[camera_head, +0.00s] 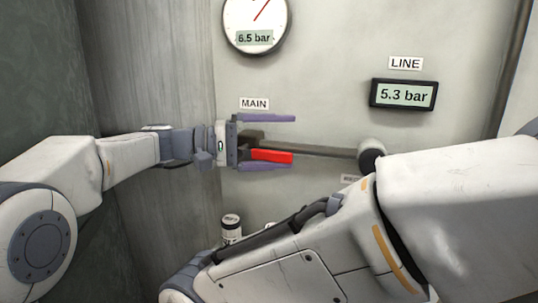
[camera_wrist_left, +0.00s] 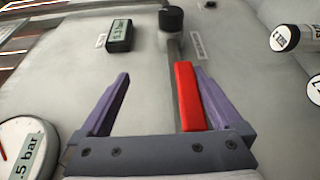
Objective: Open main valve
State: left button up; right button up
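The main valve's red lever (camera_head: 270,156) is on a grey pipe (camera_head: 325,151) below the MAIN label (camera_head: 254,104). My left gripper (camera_head: 292,142) is open around the pipe and lever, with one finger above and one below. The lever lies close to the lower finger; I cannot tell whether they touch. In the left wrist view the red lever (camera_wrist_left: 188,95) runs along the pipe, beside the right finger of my open left gripper (camera_wrist_left: 160,76). My right arm fills the lower right of the head view, and its gripper is not visible.
A round gauge (camera_head: 254,22) reads 6.5 bar above the valve. The LINE display (camera_head: 404,95) reads 5.3 bar. A dark round fitting (camera_head: 372,155) sits at the pipe's right end. A small white container (camera_head: 231,227) stands below, partly behind my right arm.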

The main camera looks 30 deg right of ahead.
pick_arm(q)
jog(key=s+d+r, duration=0.6)
jog(key=s+r, duration=0.2)
jog(key=s, duration=0.1)
jog(key=shift+r+m+g+b, duration=0.15)
jog(key=shift+m+g+b, duration=0.15)
jog(key=shift+m+b, duration=0.15)
